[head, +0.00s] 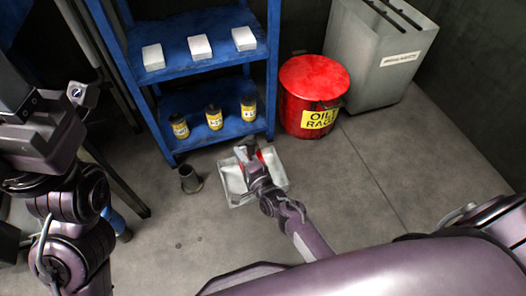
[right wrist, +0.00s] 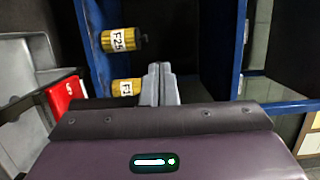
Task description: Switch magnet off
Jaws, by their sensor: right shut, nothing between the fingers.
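I cannot make out a magnet or its switch for certain in either view. My right gripper (head: 246,150) reaches over the pale tray (head: 236,190) in the head view, in front of the blue shelf. In the right wrist view its two grey fingers (right wrist: 160,84) are together with nothing between them. A red part (right wrist: 66,96) with a white mark lies by the tray at the left of that view. My left arm stands at the left of the head view. Its wrist (head: 40,138) shows, but its fingertips cannot be made out.
The blue shelf (head: 195,70) holds white boxes (head: 199,47) and yellow labelled cans (head: 214,118). A red oily-rags bin (head: 313,88) and a grey metal bin (head: 378,55) stand to the right. A small dark cup-like object (head: 190,180) stands on the floor. The floor at right is clear.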

